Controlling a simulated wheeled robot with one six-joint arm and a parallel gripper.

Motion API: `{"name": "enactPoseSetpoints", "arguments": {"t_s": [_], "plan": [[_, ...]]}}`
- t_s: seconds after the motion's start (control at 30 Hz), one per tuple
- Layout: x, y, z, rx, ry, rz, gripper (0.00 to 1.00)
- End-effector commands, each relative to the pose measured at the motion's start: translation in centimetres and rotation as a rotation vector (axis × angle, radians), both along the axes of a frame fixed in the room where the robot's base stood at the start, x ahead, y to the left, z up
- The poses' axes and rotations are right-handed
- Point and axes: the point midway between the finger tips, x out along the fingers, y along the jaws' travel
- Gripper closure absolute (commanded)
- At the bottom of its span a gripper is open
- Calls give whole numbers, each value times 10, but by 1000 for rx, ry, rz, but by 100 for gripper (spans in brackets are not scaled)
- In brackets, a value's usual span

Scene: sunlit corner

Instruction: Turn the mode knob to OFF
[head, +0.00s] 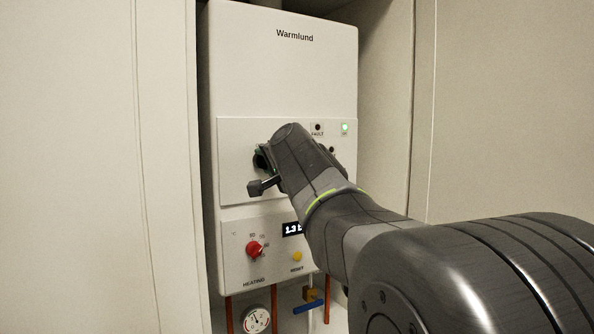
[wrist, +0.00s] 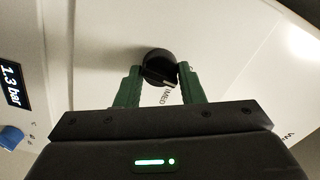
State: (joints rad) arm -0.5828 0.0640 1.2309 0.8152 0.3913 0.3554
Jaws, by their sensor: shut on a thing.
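The mode knob (wrist: 158,66) is a round black knob with a pale pointer line, on the white front panel in the wrist view. My gripper (wrist: 160,74) has its two green fingers on either side of the knob, shut on it. Part of a printed label, ending in "IMED", shows beside the knob between the fingers; the other mode labels, including OFF, cannot be read. In the head view my gripper (head: 262,160) is at the panel's left half, and my wrist covers most of the knob.
The white Warmlund boiler (head: 285,70) stands between pale cabinet walls. Below are a red heating knob (head: 255,249), a yellow reset button (head: 297,256), a display (head: 292,229), a gauge (head: 256,319) and pipes. A green lamp (head: 344,128) glows. A blue knob (wrist: 10,137) shows in the wrist view.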

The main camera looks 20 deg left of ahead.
Motion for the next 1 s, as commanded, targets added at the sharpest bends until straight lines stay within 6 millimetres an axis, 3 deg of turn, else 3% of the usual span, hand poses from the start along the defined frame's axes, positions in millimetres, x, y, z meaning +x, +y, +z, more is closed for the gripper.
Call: {"name": "enactPoseSetpoints", "arguments": {"t_s": [0.77, 0.8, 0.9, 1.0], "plan": [[0, 0, 0, -66, -75, 0, 88], [0, 0, 0, -66, -75, 0, 59], [0, 0, 0, -65, -74, 0, 43], [0, 0, 0, -65, -74, 0, 43]]}}
